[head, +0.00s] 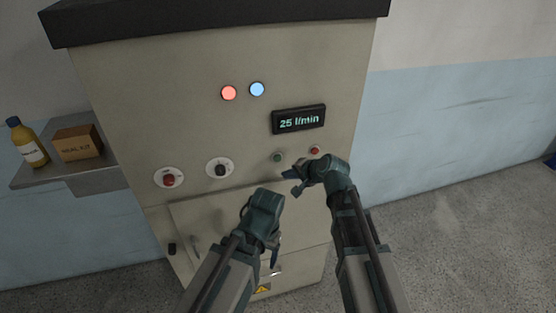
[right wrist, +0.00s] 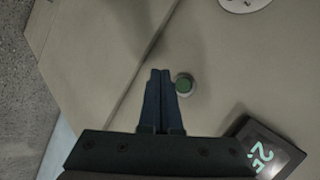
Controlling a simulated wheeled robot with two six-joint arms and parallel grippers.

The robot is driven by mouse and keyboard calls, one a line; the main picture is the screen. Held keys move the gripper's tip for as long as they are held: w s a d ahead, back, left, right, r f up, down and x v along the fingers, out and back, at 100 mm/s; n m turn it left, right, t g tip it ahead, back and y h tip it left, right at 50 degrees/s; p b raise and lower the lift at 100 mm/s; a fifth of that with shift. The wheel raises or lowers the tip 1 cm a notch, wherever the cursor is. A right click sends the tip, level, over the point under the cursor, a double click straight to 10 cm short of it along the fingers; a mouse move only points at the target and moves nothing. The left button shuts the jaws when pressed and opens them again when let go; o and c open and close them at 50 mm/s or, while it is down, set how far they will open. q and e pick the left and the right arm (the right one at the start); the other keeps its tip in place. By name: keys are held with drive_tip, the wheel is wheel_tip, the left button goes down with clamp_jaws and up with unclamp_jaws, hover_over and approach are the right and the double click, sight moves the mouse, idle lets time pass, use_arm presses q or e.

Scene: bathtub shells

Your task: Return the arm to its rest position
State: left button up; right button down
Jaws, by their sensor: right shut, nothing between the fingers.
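My right gripper (head: 289,175) is shut and empty in front of the beige cabinet (head: 330,75), just below the green button (head: 278,157). In the right wrist view its two blue fingers (right wrist: 159,76) lie together, and the green button (right wrist: 185,84) is just right of their tips. I cannot tell whether they touch the panel. My left gripper (head: 274,262) hangs lower, pointing down in front of the cabinet's lower part. Its fingers are small and partly hidden, so their opening is unclear.
The cabinet carries a red lamp (head: 228,93), a blue lamp (head: 257,89), a display (head: 299,119) reading 25 l/min, a red button (head: 314,149), a red knob (head: 168,179) and a black knob (head: 220,169). A shelf (head: 95,166) with a bottle (head: 27,143) and a box (head: 77,144) stands left. Floor at right is clear.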

idle(0.5)
drive_tip(key=s+d+f+n+g+h+b, duration=0.2)
drive_tip(key=s+f+n+g+h+b, duration=0.2)
drive_tip(key=s+f, duration=0.5)
drive_tip(key=s+d+f+n+g+h+b, duration=0.2)
drive_tip(key=s+f+n+b, duration=0.4)
drive_tip(key=s, duration=1)
wheel_tip(320, 180, down, 3)
drive_tip(key=shift+d+r+n+g+h, duration=0.1)
drive_tip(key=shift+d+n+g+h, duration=0.25)
drive_tip(key=shift+n+g+h, duration=0.4)
